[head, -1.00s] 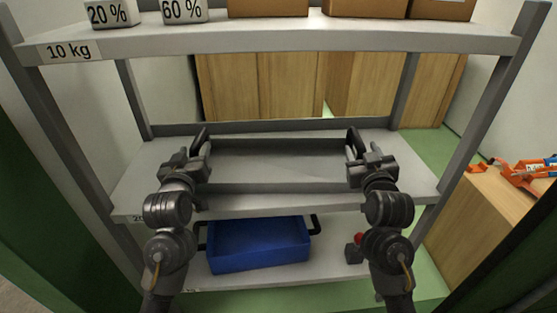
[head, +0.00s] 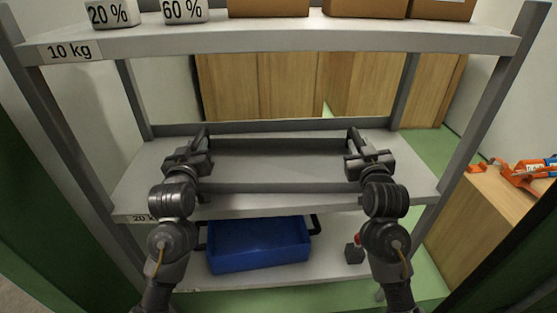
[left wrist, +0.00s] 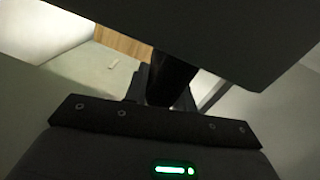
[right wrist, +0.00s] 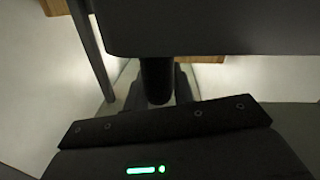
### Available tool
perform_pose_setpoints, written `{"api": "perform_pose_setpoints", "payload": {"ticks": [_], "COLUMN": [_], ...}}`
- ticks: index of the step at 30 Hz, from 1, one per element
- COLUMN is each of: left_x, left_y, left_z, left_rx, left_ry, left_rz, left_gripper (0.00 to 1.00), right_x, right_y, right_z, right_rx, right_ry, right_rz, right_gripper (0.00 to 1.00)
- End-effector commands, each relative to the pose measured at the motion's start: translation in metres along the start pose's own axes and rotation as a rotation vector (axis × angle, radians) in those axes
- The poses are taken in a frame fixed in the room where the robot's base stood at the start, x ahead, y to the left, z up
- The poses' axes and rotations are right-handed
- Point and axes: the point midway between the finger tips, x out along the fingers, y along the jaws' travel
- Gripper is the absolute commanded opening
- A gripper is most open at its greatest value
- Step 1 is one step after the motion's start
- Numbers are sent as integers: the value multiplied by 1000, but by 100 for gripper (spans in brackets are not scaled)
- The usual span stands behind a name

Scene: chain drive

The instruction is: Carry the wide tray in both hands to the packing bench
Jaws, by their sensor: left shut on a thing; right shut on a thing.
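The wide grey tray (head: 275,163) is on the middle shelf in the head view, with a dark handle at each end. My left gripper (head: 199,148) is shut on the left handle (left wrist: 172,80). My right gripper (head: 356,148) is shut on the right handle (right wrist: 156,80). The tray's dark side fills the top of the left wrist view (left wrist: 220,35) and of the right wrist view (right wrist: 210,28). I cannot tell whether the tray rests on the shelf or is just clear of it. The packing bench cannot be made out for certain.
The upper shelf (head: 280,38) carries cartons (head: 365,8) and two marked blocks (head: 112,12). The lower shelf holds a blue tray (head: 258,245) and a small dark object with a red top (head: 355,252). Rack posts (head: 490,110) stand either side. A wooden surface (head: 492,195) with orange tools is at right.

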Motion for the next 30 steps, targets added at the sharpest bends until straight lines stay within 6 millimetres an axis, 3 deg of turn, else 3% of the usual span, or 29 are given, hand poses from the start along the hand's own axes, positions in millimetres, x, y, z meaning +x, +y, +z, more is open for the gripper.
{"api": "perform_pose_setpoints", "payload": {"ticks": [17,30], "left_x": [0,0], "left_y": [0,6], "left_z": [-4,-40], "left_rx": [-3,-5], "left_ry": [3,5], "left_rz": [-1,-3], "left_gripper": [0,0], "right_x": [0,0], "right_y": [0,6], "right_z": [-4,-39], "right_rx": [-1,-2], "right_ry": [3,4], "right_rz": [-1,-2], "right_gripper": [0,0]}}
